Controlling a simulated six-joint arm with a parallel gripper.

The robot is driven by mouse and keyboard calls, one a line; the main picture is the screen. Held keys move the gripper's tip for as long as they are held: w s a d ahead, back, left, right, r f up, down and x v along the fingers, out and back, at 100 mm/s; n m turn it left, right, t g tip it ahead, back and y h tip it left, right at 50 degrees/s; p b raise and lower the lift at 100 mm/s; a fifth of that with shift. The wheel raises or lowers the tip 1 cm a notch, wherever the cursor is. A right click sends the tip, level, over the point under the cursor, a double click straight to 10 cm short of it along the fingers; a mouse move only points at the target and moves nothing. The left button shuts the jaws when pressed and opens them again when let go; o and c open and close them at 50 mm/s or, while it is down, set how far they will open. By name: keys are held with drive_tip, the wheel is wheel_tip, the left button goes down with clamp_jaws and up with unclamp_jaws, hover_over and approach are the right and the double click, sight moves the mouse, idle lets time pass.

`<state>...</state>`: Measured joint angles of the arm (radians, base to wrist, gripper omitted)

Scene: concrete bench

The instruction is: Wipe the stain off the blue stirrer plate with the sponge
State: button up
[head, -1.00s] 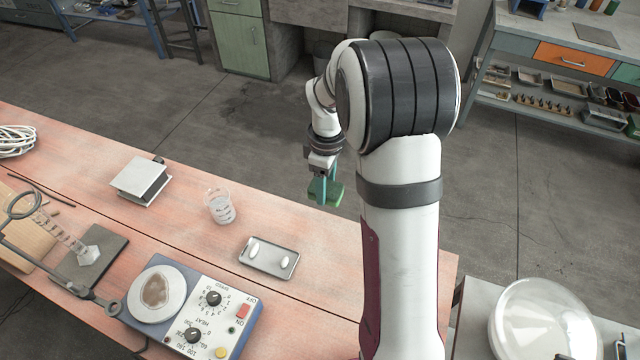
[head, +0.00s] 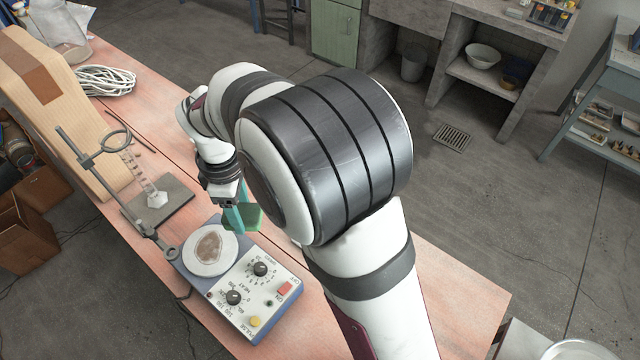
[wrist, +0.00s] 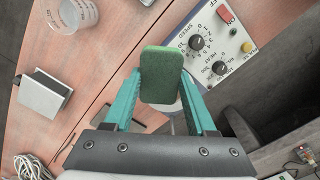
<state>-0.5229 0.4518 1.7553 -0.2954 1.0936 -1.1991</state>
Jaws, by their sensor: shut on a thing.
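The stirrer plate (head: 250,285) is a blue-sided box with a white control panel of knobs and buttons. Its round white top (head: 200,269) carries a brown stain (head: 208,246). My gripper (head: 240,222) is shut on the green sponge (head: 252,217), just behind and to the right of the round top. In the wrist view the sponge (wrist: 161,75) stands between the two teal fingers. It hides most of the round top there, while the control panel (wrist: 215,50) shows to the right. The sponge looks clear of the stain; its exact height is hard to tell.
A retort stand with a ring (head: 115,140) stands left of the stirrer, its rod reaching close to the round top. A wooden block (head: 50,100) and coiled cable (head: 105,80) lie farther left. The wrist view shows a clear beaker (wrist: 78,14) and a white box (wrist: 43,97).

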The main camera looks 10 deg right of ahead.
drive_tip(key=n, duration=0.2)
hover_over(221, 261)
drive_tip(key=shift+w+d+f, duration=0.1)
drive_tip(key=shift+w+f, duration=0.05)
drive_tip(key=shift+f, duration=1.4)
drive_tip(key=shift+w+d+f, duration=0.1)
drive_tip(key=shift+f, duration=1.45)
drive_tip(key=shift+w+a+f, duration=0.1)
drive_tip(key=shift+f, duration=0.6)
drive_tip(key=shift+c, duration=0.6)
drive_tip(key=shift+w+a, duration=1.1)
clamp_jaws()
drive_tip(key=shift+w+a+r, duration=0.2)
drive_tip(key=shift+w+a, duration=1.3)
drive_tip(key=shift+s+d+f, duration=0.15)
drive_tip(key=shift+s+d, duration=2.55)
drive_tip(key=shift+s, duration=0.1)
drive_tip(key=shift+a, duration=0.35)
drive_tip(key=shift+w+a, duration=2.5)
drive_tip(key=s+d, duration=0.3)
drive_tip(key=shift+s+d, duration=1.15)
wheel_tip(221, 261, up, 8)
